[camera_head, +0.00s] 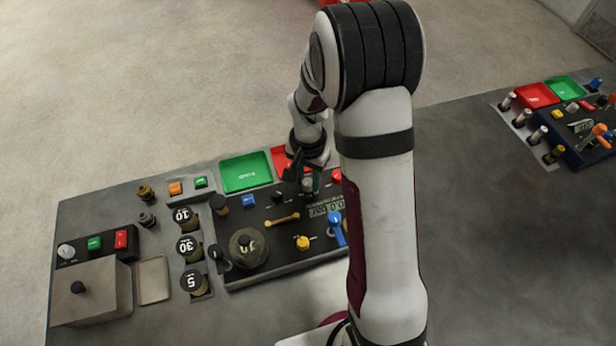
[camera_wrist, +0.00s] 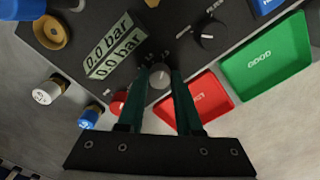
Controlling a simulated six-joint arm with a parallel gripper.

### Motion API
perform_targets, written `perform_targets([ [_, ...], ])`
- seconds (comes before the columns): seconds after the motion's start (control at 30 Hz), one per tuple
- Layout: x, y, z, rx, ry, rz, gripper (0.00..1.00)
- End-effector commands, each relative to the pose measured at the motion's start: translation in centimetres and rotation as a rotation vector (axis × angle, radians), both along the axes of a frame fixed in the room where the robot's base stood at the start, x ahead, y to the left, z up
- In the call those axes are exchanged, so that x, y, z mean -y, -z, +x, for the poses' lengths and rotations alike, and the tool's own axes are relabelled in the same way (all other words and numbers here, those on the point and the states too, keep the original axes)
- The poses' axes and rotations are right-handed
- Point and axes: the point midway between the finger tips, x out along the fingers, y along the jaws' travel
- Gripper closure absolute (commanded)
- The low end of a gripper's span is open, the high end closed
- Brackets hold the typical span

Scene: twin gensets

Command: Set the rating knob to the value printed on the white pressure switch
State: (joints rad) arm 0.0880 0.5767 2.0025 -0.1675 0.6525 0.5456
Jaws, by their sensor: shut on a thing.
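In the wrist view my gripper (camera_wrist: 159,74) has its two dark green fingers closed on a small grey knob (camera_wrist: 160,77). Small marks ring this knob on the dark panel, too small to read; I take it for the rating knob. A white-capped cylinder (camera_wrist: 46,93), likely the white pressure switch, stands at the left of the wrist view; its print is not legible. In the head view my gripper (camera_head: 308,184) is down at the panel's far edge, and the fingers largely hide the knob. I cannot make out the white switch there.
A two-line display (camera_wrist: 115,53) reading 0.0 bar stands beside the gripped knob. A black knob (camera_wrist: 208,37) is close on the other side. Green (camera_wrist: 268,57) and red (camera_wrist: 196,101) trays border the panel. A blue lever (camera_head: 337,228) and yellow knob (camera_head: 303,243) stand nearby.

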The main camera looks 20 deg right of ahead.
Motion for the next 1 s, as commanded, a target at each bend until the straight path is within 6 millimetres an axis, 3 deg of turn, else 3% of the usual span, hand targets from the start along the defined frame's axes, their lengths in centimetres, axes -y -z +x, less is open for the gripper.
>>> perform_targets([
  [0.1, 0.0, 0.0, 0.1, 0.004, -0.001, -0.001, 1.00],
  [0.13, 0.0, 0.0, 0.1, 0.003, -0.001, 0.000, 0.61],
  [0.27, 0.0, 0.0, 0.1, 0.002, -0.001, -0.001, 0.37],
  [0.57, 0.0, -0.1, 0.0, 0.001, -0.001, 0.000, 0.36],
  [0.67, 0.0, -1.0, 0.1, 0.003, -0.001, 0.000, 0.36],
  [0.77, 0.0, -3.1, 0.1, 0.006, -0.002, -0.001, 0.36],
  [1.0, 0.0, -10.8, 0.1, 0.008, 0.000, -0.001, 0.36],
])
